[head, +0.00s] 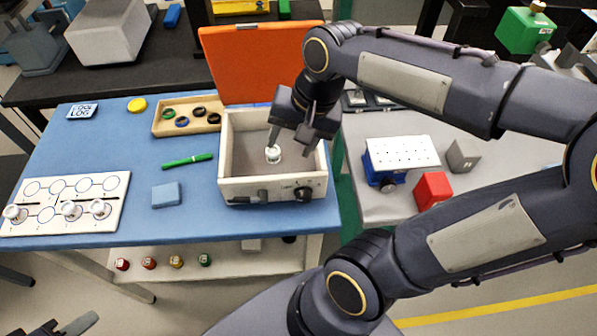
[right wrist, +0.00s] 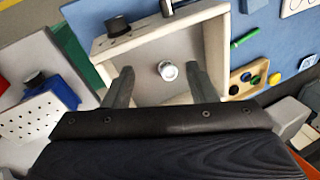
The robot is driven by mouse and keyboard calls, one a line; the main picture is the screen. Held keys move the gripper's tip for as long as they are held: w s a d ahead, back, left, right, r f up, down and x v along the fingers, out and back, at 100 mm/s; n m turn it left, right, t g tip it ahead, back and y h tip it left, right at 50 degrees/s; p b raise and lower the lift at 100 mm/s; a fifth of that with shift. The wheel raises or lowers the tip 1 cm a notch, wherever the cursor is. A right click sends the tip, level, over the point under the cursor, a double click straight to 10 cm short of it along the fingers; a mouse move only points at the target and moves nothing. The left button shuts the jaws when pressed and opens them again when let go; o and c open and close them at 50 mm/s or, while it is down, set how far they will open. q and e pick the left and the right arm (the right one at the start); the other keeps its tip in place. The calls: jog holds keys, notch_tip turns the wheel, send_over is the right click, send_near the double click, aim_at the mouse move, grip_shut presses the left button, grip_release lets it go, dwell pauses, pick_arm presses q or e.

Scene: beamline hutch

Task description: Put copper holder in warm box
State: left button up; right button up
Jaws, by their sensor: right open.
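The warm box (head: 228,180) is a white box with its orange lid (head: 250,62) standing open. A small round silver-white holder (head: 273,155) stands on its floor; I cannot make out a copper colour on it. My right gripper (head: 289,150) is open over the box, fingers pointing down. In the right wrist view the holder (right wrist: 168,71) shows between the open fingers (right wrist: 158,72), apart from both. Several similar holders stand on the white marked board (head: 115,186) at the left. A grey tip at the lower left edge may be my left gripper (head: 75,326); its jaws are unclear.
A wooden tray (head: 160,128) with coloured rings, a green pen (head: 187,160) and a blue block (head: 166,195) lie left of the box. Right of it stand a perforated plate on a blue mount (head: 380,172) and a red block (head: 432,190). Blue tabletop (head: 105,150) is partly clear.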

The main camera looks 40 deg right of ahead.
jog(key=s+a+f+n+t+y, duration=0.1)
jog(key=s+a+f+n+t, duration=0.2)
jog(key=s+n, duration=0.4)
jog(key=shift+s+a, duration=0.3)
jog(key=shift+s, duration=0.15)
jog(key=shift+r, duration=0.1)
jog(key=shift+c, duration=0.3)
